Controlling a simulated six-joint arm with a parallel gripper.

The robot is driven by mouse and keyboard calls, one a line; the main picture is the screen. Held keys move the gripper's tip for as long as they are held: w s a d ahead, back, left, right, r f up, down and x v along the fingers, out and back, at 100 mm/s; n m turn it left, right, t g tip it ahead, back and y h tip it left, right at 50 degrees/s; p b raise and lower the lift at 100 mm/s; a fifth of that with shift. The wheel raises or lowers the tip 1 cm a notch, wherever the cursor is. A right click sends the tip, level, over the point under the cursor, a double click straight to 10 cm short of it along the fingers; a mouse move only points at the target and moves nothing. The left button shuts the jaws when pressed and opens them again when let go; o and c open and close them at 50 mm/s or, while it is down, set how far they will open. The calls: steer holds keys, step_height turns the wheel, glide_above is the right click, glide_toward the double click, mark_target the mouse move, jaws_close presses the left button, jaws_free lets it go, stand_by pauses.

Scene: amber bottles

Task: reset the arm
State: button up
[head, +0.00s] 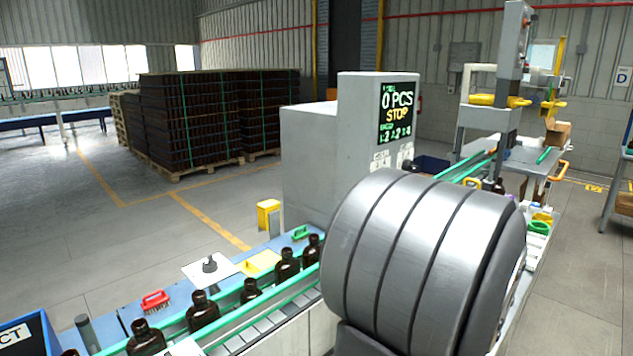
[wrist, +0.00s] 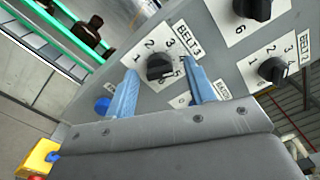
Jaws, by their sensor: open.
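My gripper (wrist: 161,67) shows in the wrist view with its two blue fingers spread apart and nothing held between them. Between the fingertips is a black rotary knob (wrist: 160,68) on a grey panel (wrist: 215,50) labelled BELT 3, with numbers around it. I cannot tell whether the fingers touch the knob or panel. In the head view a large grey ribbed part of my arm fills the lower right, and the gripper is hidden.
More knobs (wrist: 272,70) sit on the panel. Amber bottles (head: 203,311) stand along the green-railed conveyor (head: 265,318). The grey machine cabinet (head: 310,150) shows "0 PCS STOP" on its screen (head: 397,112). Crate stacks (head: 200,120) stand behind, with open floor at left.

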steer(key=v, duration=1.8)
steer(key=w+a+n, duration=1.2)
steer(key=n, duration=0.4)
steer(key=shift+w+a+n, duration=0.3)
steer(key=shift+w+a, duration=0.1)
steer(key=shift+r, duration=0.1)
